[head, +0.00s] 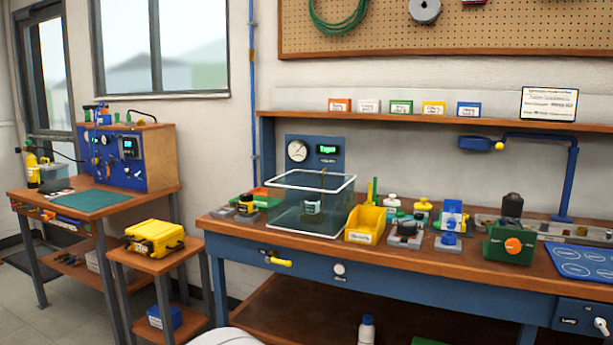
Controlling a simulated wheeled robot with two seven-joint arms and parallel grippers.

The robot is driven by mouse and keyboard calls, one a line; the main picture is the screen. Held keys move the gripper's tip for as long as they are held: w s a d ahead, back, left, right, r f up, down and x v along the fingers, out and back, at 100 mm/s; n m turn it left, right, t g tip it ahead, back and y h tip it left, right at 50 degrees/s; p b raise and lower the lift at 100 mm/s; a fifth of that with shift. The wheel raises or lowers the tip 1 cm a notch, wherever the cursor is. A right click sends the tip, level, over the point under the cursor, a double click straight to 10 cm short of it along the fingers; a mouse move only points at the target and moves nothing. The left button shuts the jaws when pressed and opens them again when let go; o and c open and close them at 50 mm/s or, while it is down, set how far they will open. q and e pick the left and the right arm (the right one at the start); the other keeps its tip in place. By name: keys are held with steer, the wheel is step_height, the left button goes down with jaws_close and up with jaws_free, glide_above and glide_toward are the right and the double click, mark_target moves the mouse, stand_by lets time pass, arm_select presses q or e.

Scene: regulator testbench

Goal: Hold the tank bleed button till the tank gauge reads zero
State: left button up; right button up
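A clear water tank (293,221) with a white rim stands on the long wooden workbench. Behind it, a blue panel (336,172) carries a round white gauge (297,151) and a green-lit display (327,149). The needle reading is too small to tell. On the bench's blue front, below the tank, are a yellow-handled valve (280,262) and a round silver knob or button (339,270). A second blue panel (112,150) with dials and a screen stands on the left table. I cannot tell which control is the tank bleed button or which gauge belongs to it. Neither gripper is in view.
A yellow bin (366,224), small bottles and a green block with an orange knob (513,245) crowd the bench right of the tank. A yellow case (154,238) sits on a low stand. A blue lamp arm (571,170) rises at right. Open floor shows at lower left.

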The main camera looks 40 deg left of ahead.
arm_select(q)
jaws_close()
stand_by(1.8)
